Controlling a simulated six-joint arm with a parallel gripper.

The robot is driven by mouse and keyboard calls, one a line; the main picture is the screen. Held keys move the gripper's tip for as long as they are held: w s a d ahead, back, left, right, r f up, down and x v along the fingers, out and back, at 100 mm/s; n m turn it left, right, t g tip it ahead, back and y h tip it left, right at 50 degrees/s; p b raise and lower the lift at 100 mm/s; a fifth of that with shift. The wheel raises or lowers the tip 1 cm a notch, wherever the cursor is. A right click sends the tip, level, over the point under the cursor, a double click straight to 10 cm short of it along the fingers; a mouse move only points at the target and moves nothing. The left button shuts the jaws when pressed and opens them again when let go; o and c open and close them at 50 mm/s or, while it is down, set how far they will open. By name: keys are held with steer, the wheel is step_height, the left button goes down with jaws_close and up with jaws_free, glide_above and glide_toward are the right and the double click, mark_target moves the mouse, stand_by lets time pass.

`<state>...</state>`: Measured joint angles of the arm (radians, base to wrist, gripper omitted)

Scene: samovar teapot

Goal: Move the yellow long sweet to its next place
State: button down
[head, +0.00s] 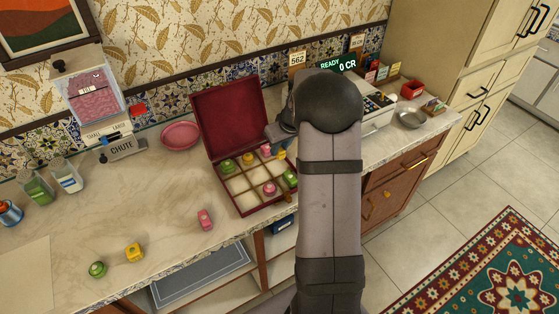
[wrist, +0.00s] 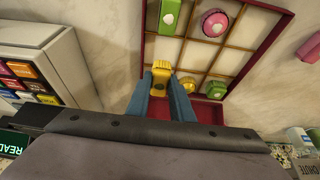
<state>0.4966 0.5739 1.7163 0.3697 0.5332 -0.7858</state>
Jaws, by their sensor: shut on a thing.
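A yellow long sweet (wrist: 160,73) is between the tips of my gripper (wrist: 163,88) in the wrist view, at the edge of the sweet box (wrist: 264,25). The gripper's blue fingers are shut on it; I cannot tell whether it touches the box floor. In the head view my gripper (head: 279,147) is over the box's far right part, mostly hidden by my arm. The box holds a green long sweet (wrist: 168,15), a pink round one (wrist: 215,23), a green round one (wrist: 214,90) and a yellow round one (wrist: 188,85). A pink sweet (head: 266,150) shows close to the gripper.
The box's red lid (head: 228,118) stands open at the back. A loose pink sweet (head: 205,219), a yellow one (head: 134,252) and a green one (head: 97,268) lie on the counter's left. A pink bowl (head: 181,135) and a chute (head: 122,149) stand behind. A white machine (wrist: 50,62) is beside the box.

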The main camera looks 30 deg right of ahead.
mark_target(281, 158)
steer(key=shift+f+p, duration=0.5)
steer(key=shift+f, duration=2.7)
steer(key=shift+f, duration=0.15)
steer(key=c, duration=1.6)
jaws_free()
steer(key=shift+o, duration=0.2)
steer(key=shift+s+r, duration=0.1)
steer(key=shift+r, duration=0.5)
steer(key=p+v, duration=0.4)
steer(key=v, duration=0.7)
steer(key=shift+p, duration=0.35)
steer(key=s+a+r+g+y, duration=0.1)
steer(key=s+a, duration=0.2)
steer(key=a, duration=0.3)
steer(key=s+a+r+g, duration=0.1)
steer(key=s+a, duration=0.3)
steer(key=a, duration=0.3)
steer(key=s+a+g, duration=0.1)
steer(key=s+a, duration=0.3)
steer(key=s, duration=0.3)
steer(key=s+a+r+g+h, duration=0.1)
steer(key=s+a, duration=0.3)
steer(key=s, duration=0.4)
